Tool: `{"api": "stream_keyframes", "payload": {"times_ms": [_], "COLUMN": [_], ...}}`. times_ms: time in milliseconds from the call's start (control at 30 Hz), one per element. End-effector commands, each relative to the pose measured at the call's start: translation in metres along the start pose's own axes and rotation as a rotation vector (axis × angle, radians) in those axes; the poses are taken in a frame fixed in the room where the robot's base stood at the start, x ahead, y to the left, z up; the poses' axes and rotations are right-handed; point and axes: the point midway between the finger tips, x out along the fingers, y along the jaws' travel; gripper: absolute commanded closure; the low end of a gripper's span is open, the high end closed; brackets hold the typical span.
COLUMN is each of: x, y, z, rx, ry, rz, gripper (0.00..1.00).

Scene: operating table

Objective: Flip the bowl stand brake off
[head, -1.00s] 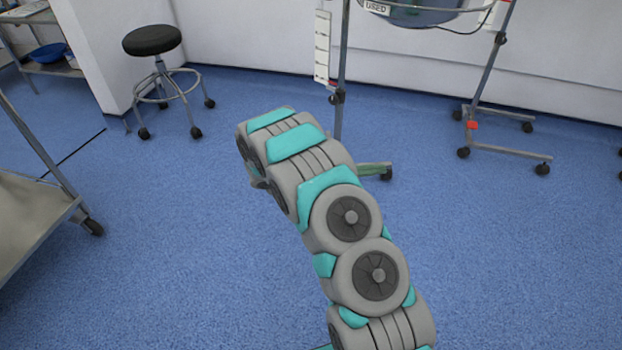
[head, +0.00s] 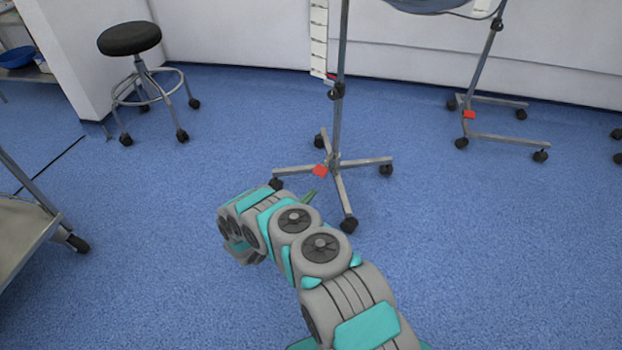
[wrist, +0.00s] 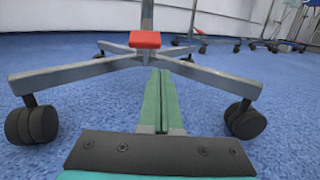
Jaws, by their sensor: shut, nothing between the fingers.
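A wheeled stand (head: 338,125) with a star-shaped base is in the middle of the head view. A red brake pedal (head: 320,171) sits low on its base, near the pole. The pedal also shows in the wrist view (wrist: 145,39), just left of and beyond my fingertips. My gripper (head: 311,197) is low in front of this base. Its green fingers (wrist: 160,80) are shut and empty, pointing between two base legs towards the pedal. I cannot tell whether they touch it. Which stand carries the blue bowl (head: 428,4) at the top edge is unclear.
A second wheeled stand (head: 485,70) with its own red pedal (head: 469,115) is at the right. A black stool (head: 130,40) stands at the back left. A metal trolley (head: 25,230) is at the left edge. Blue floor around the middle stand is clear.

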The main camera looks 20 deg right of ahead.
Motion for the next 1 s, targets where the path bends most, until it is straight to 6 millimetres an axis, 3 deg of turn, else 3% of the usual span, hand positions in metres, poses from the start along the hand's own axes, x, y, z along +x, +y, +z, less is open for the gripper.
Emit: {"api": "stream_keyframes", "payload": {"times_ms": [100, 200, 667, 867, 1000], "x": [-0.01, -0.015, -0.015, 0.005, 0.03], "y": [0.003, 0.005, 0.006, 0.006, 0.007], "z": [-0.021, -0.029, -0.031, -0.032, -0.032], "rx": [-0.016, -0.022, -0.023, -0.023, -0.023], "ry": [0.005, 0.006, 0.006, 0.006, 0.005], "rz": [0.038, 0.057, 0.063, 0.059, 0.059], "gripper": [1.0, 1.0, 1.0, 1.0, 1.0]}}
